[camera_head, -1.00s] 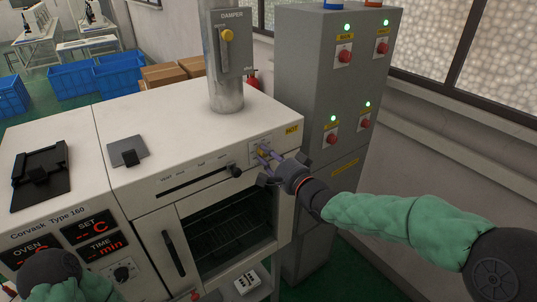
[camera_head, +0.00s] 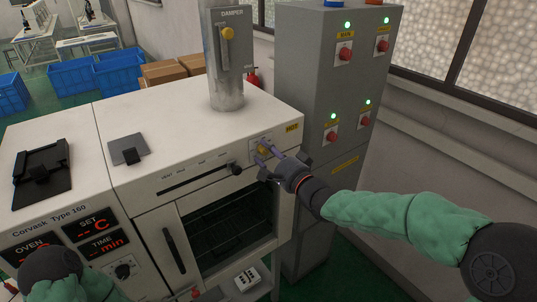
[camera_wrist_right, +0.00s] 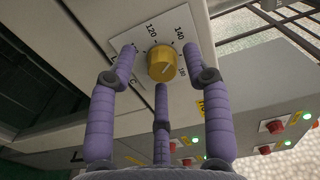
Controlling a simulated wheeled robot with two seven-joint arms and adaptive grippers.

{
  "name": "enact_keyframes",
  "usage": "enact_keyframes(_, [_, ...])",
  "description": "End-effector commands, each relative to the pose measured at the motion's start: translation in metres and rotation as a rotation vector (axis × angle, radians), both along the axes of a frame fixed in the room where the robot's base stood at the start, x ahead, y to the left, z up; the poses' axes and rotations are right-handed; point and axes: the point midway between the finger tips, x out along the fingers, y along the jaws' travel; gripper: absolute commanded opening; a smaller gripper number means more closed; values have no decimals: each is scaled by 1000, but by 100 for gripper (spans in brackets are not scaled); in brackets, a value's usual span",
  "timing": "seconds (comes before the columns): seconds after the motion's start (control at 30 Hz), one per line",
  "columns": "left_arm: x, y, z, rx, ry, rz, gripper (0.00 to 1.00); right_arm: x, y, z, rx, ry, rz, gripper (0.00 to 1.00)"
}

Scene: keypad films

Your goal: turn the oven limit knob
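The oven limit knob is a yellow round knob (camera_wrist_right: 162,64) on a white dial plate marked 120 and 140. In the head view the yellow knob (camera_head: 264,151) sits at the right end of the oven's (camera_head: 184,119) front panel, below the HOT label. My right gripper (camera_wrist_right: 160,62) has purple jointed fingers spread around the knob. Two fingertips are at its left and right with gaps visible, and a third is below it. In the head view the right gripper (camera_head: 266,153) is at the panel. My left gripper is not in view; part of my left arm shows at lower left.
A grey cabinet (camera_head: 312,100) with red buttons and green lights stands right of the oven. Blue crates (camera_head: 72,80) are far behind.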

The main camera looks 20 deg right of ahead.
Motion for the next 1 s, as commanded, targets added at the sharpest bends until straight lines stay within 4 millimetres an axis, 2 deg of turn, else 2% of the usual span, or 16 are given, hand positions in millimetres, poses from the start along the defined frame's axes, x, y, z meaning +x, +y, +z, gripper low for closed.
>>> enact_keyframes(0.23, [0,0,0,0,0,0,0,-1,-1,2,0,-2,-2,50])
enact_keyframes(0.37, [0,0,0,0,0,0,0,-11,-5,2,1,-2,-3,50])
enact_keyframes(0.8, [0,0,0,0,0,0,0,-86,-32,1,-1,-3,-4,50])
enact_keyframes(1.0, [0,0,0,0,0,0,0,-107,-40,1,0,-2,-3,50])
